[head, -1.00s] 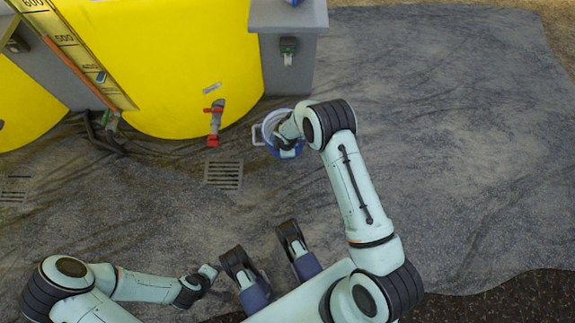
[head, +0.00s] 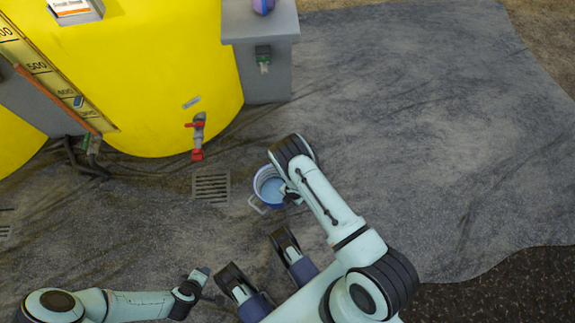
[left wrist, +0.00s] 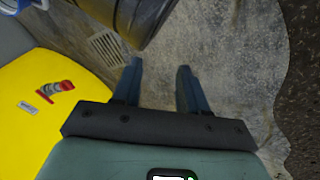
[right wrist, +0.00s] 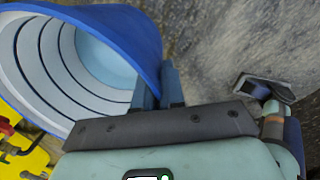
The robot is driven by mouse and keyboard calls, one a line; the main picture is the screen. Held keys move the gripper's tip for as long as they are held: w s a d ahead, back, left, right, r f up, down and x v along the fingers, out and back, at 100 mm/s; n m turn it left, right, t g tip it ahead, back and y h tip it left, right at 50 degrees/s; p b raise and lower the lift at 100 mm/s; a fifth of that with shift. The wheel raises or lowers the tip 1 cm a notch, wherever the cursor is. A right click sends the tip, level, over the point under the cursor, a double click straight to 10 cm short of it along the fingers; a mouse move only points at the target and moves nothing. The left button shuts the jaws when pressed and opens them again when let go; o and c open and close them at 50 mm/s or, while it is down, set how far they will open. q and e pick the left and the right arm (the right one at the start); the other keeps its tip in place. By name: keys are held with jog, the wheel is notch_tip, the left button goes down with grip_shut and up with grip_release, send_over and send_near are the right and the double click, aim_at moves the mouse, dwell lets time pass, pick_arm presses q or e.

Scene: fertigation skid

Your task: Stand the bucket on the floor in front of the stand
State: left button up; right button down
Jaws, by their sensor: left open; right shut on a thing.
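The blue bucket (head: 268,187) with a pale inside and a white handle is at the middle of the head view, nearer to me than the grey stand (head: 267,75). Whether its base touches the floor I cannot tell. My right gripper (head: 288,192) is shut on the bucket's rim at its right side. In the right wrist view the bucket (right wrist: 135,25) opens towards the camera, and my right fingers (right wrist: 160,88) are at its rim. My left gripper (head: 207,276) is open and empty, low on the left; its fingers (left wrist: 158,70) show apart in the left wrist view.
A yellow tank (head: 150,80) with a red-handled valve (head: 197,135) stands left of the stand. A floor drain grate (head: 211,186) lies left of the bucket. The grey floor to the right is clear.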

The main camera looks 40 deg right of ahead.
pick_arm(q)
jog(key=s+a+f+g+b, duration=0.1)
jog(key=s+f+g+b, duration=0.2)
jog(key=s+f, duration=0.4)
jog(key=shift+s+a+f+n+g+b, duration=0.35)
jog(key=shift+s+b, duration=0.45)
jog(key=shift+s, duration=0.8)
pick_arm(e)
notch_tip(320, 180, down, 12)
jog(key=shift+f, duration=0.25)
pick_arm(q)
jog(key=shift+d+f, duration=0.1)
pick_arm(e)
jog(key=shift+w+f, duration=0.1)
jog(key=c, duration=1.3)
grip_release()
pick_arm(q)
jog(key=shift+s, duration=0.2)
pick_arm(e)
jog(key=shift+o, duration=0.4)
pick_arm(q)
jog(key=shift+w, duration=0.1)
